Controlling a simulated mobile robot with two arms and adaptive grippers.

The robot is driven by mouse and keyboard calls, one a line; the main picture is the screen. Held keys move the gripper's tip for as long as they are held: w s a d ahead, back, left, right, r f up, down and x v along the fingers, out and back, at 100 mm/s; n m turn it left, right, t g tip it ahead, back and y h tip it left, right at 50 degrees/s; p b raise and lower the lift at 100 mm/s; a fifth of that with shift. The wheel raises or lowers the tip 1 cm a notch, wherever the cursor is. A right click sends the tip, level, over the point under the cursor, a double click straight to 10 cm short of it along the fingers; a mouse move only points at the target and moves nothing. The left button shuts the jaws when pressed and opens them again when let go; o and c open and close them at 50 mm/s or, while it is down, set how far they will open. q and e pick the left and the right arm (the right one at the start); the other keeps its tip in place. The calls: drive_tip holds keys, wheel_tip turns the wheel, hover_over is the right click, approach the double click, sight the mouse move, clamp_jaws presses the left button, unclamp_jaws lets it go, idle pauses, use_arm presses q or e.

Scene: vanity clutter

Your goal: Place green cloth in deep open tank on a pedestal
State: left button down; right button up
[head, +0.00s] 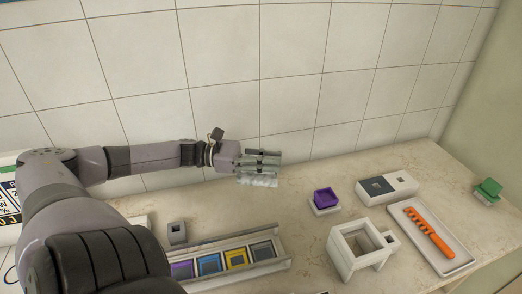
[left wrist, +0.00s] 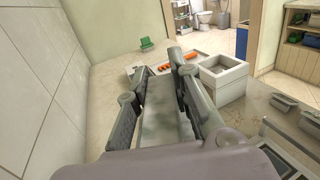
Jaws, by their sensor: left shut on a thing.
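My left gripper (head: 280,159) is shut on a pale, greyish cloth (head: 258,181), held above the back of the counter near the tiled wall. In the left wrist view the cloth (left wrist: 158,115) shows faint greenish patches between the two fingers of the gripper (left wrist: 158,75). The white, deep open tank (head: 342,238) stands at the front middle right, raised on supports. It also shows in the left wrist view (left wrist: 232,88), ahead and to the right of the gripper. The gripper is apart from the tank. My right gripper is not in view.
A purple open box (head: 325,198), a white-and-grey block (head: 387,187), a tray (head: 455,262) with an orange item (head: 430,232) and a green item (head: 488,188) stand to the right. A rack (head: 285,263) of coloured squares lies in front. Bare counter lies between rack and purple box.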

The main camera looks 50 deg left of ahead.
use_arm(q)
drive_tip(key=shift+w+f+b, duration=0.15)
drive_tip(key=shift+f+b, duration=2.05)
drive_tip(key=shift+f, duration=5.55)
drive_tip(key=c, duration=1.4)
unclamp_jaws()
drive_tip(key=shift+c, duration=0.2)
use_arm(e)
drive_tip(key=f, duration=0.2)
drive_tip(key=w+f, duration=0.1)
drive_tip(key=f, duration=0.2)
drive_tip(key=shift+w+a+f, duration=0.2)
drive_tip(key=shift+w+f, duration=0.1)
